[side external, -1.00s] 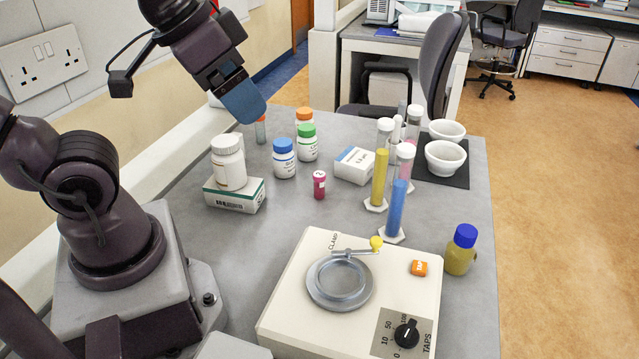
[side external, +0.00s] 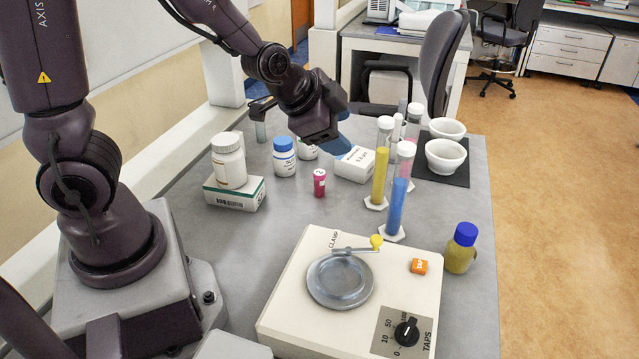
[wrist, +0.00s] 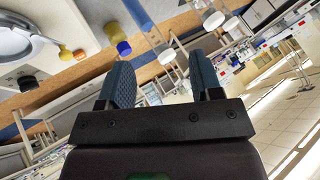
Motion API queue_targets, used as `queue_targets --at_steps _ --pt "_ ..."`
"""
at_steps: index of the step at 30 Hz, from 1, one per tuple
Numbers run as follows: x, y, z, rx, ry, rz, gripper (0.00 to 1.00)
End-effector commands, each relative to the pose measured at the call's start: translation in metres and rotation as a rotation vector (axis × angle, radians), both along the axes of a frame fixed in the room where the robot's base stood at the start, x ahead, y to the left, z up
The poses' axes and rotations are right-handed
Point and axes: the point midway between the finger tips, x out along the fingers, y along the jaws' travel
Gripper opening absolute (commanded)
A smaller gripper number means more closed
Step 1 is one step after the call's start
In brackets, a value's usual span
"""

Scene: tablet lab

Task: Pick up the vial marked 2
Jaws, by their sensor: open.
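A small magenta vial (side external: 319,187) with a white mark on its upper part stands upright on the grey bench in the side view. The mark looks like a 2 but is small. My gripper (side external: 342,142) is above the bench, behind and slightly right of the vial, apart from it. Its blue fingers partly cover a white box. In the wrist view my gripper (wrist: 160,65) has its two fingers spread with nothing between them. I cannot make out the vial in the wrist view.
A white box (side external: 355,167), tall yellow (side external: 380,175) and blue (side external: 396,208) cylinders stand right of the vial. A blue-capped bottle (side external: 284,162) and a white bottle (side external: 229,166) on a carton (side external: 234,198) stand left. A tapping device (side external: 290,300) sits in front.

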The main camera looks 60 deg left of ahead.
Motion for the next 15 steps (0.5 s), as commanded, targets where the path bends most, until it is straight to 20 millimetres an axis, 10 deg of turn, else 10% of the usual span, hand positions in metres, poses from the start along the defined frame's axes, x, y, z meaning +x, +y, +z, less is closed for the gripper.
queue_targets --at_steps 15 --pt "0.017 0.107 -0.128 1.295 0.107 -0.454 0.59"
